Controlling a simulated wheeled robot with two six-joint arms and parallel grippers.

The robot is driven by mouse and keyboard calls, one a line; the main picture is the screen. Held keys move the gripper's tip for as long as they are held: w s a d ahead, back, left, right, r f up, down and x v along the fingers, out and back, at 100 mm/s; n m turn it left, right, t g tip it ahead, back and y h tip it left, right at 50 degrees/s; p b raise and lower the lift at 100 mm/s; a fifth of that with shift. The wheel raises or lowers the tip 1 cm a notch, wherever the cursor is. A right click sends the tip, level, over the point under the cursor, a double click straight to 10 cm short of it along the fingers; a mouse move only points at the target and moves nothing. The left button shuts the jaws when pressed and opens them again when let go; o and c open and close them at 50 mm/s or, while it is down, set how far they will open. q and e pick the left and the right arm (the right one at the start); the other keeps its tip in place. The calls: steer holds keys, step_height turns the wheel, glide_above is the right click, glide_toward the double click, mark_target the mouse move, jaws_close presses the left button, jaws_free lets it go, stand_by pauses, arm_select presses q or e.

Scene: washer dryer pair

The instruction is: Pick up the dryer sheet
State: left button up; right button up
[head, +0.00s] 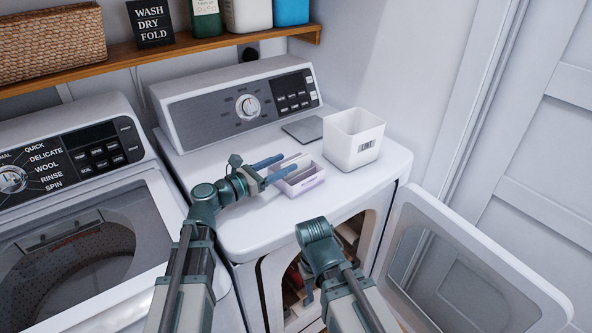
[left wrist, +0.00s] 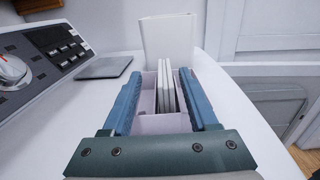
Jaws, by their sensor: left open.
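A small lilac box (head: 304,183) stands on top of the dryer and holds upright white dryer sheets (head: 292,165). In the left wrist view the sheets (left wrist: 172,88) stand on edge in the box (left wrist: 160,123), close together. My left gripper (head: 286,164) is open at the box, its fingers blue. In the left wrist view the left gripper (left wrist: 160,90) has one finger on each side of the box and sheets, with a gap to the sheets. My right arm bends down in front of the dryer opening; its gripper jaws cannot be made out.
A white lint bin (head: 354,140) stands behind the box, with a flat grey plate (head: 303,129) beside it. The dryer door (head: 480,262) hangs open at right. The washer (head: 75,190) is at left. A wooden shelf (head: 160,48) runs above.

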mark_target(298, 159)
arm_select(q)
steer(key=shift+s+f+x, duration=0.1)
steer(key=shift+x, duration=1.25)
steer(key=shift+s+f+x, duration=0.1)
steer(key=shift+x, duration=1.3)
steer(key=shift+s+d, duration=0.1)
jaws_close()
